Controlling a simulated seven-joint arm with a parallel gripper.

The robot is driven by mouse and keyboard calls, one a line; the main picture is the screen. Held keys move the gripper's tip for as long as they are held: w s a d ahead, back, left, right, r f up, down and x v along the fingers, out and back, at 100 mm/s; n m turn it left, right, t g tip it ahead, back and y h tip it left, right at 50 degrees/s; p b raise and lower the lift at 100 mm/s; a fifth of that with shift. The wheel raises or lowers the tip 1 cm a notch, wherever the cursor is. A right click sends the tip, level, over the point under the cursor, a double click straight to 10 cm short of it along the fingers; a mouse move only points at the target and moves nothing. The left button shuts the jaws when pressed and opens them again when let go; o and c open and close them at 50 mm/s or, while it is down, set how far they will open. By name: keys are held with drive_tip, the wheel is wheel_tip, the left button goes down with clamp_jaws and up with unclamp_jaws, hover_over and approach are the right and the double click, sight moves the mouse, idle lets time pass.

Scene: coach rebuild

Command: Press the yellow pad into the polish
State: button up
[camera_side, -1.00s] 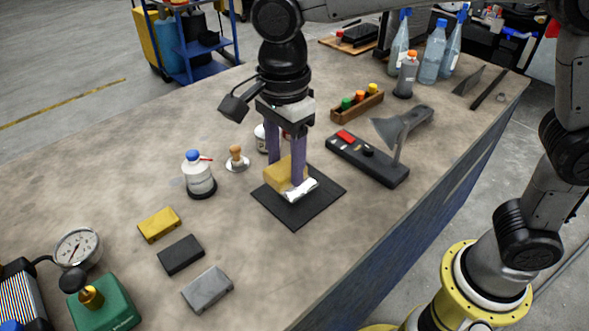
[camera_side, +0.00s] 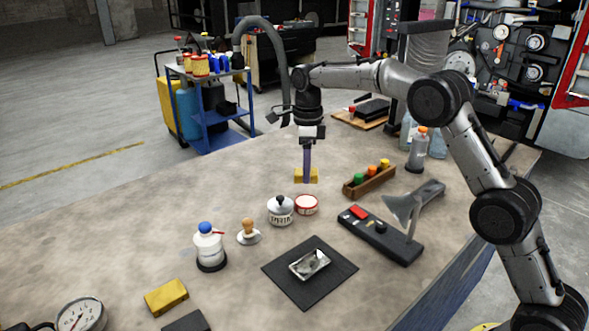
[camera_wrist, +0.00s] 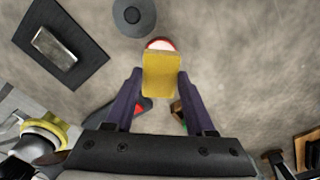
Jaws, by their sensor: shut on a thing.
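My gripper (camera_side: 307,168) is shut on a yellow pad (camera_side: 314,177), held between its purple fingers. In the side view, it is behind a low round tin with a red rim and pale top (camera_side: 307,205). In the wrist view, the pad (camera_wrist: 162,78) between the fingers (camera_wrist: 160,70) covers part of the red-rimmed tin (camera_wrist: 160,44). The gap between pad and tin is hard to judge, but the pad looks raised. A white lidded pot with a black knob (camera_side: 281,212) stands left of the tin. I cannot read which container is the polish.
A shiny metal part (camera_side: 309,264) lies on a black mat (camera_side: 285,270) at the front. A wooden stamp-like tool (camera_side: 249,232), a blue-capped bottle (camera_side: 208,247), a rack of coloured caps (camera_side: 368,182) and a black tray (camera_side: 380,238) stand around. Another yellow block (camera_side: 166,297) lies front left.

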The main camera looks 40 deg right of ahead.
sight(307, 202)
drive_tip(key=shift+d+f, duration=0.15)
drive_tip(key=shift+f, duration=2.85)
drive_tip(key=shift+f, duration=0.55)
drive_tip(key=shift+r, duration=3.55)
